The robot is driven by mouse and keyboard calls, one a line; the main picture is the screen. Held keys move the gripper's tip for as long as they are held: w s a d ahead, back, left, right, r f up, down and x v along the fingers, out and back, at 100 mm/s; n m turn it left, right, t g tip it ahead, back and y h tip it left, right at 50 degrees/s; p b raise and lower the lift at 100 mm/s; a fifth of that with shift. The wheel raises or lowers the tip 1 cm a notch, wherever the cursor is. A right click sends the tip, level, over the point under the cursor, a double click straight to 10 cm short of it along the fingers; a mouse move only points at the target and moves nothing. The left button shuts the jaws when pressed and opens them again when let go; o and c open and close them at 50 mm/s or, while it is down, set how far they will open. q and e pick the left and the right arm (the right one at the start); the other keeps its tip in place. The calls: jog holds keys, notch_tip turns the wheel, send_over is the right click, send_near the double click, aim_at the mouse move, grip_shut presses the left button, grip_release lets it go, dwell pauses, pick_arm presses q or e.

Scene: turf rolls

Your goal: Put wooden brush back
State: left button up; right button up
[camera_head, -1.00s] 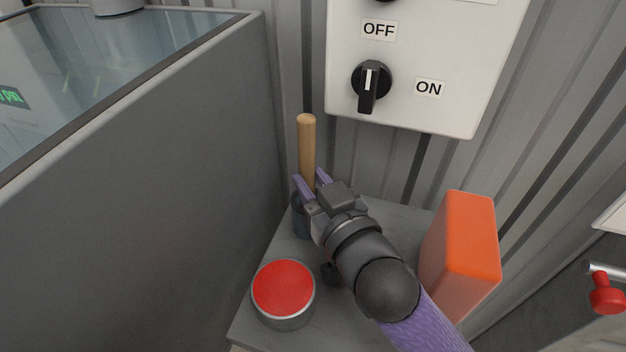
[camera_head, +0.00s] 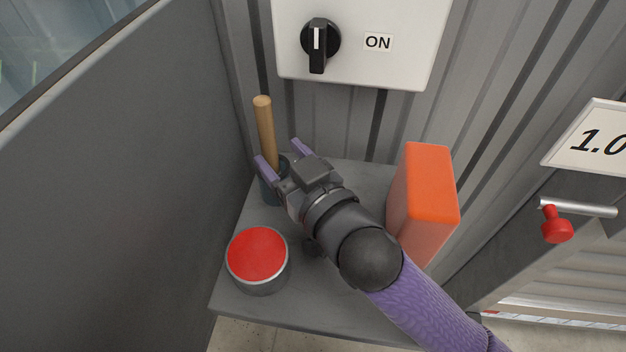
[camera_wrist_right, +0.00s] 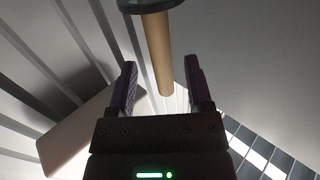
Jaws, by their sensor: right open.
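The wooden brush (camera_head: 265,130) stands with its tan handle up, leaning slightly left, in a dark blue-grey cup (camera_head: 270,192) on the grey shelf. Its lower end is hidden in the cup. My right gripper (camera_head: 279,152) is open, with its purple fingers spread close to the handle just above the cup. In the right wrist view the handle (camera_wrist_right: 158,45) appears ahead of the open fingers, in line with the gap between them, and the cup (camera_wrist_right: 150,3) shows at the top edge. My left gripper is not in view.
A red-topped round tin (camera_head: 257,254) and an orange block (camera_head: 428,190) stand on the grey shelf (camera_head: 300,305). A white switch box (camera_head: 400,40) hangs on the corrugated wall above. A tall grey panel (camera_head: 110,190) bounds the left side. A red-knobbed handle (camera_head: 556,229) is at right.

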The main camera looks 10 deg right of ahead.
jog(key=v, duration=0.9)
jog(key=shift+s+p, duration=0.3)
jog(key=shift+p, duration=0.15)
jog(key=shift+d+r, duration=0.1)
jog(key=shift+r, duration=0.05)
dwell(0.5)
dwell(0.3)
dwell(0.4)
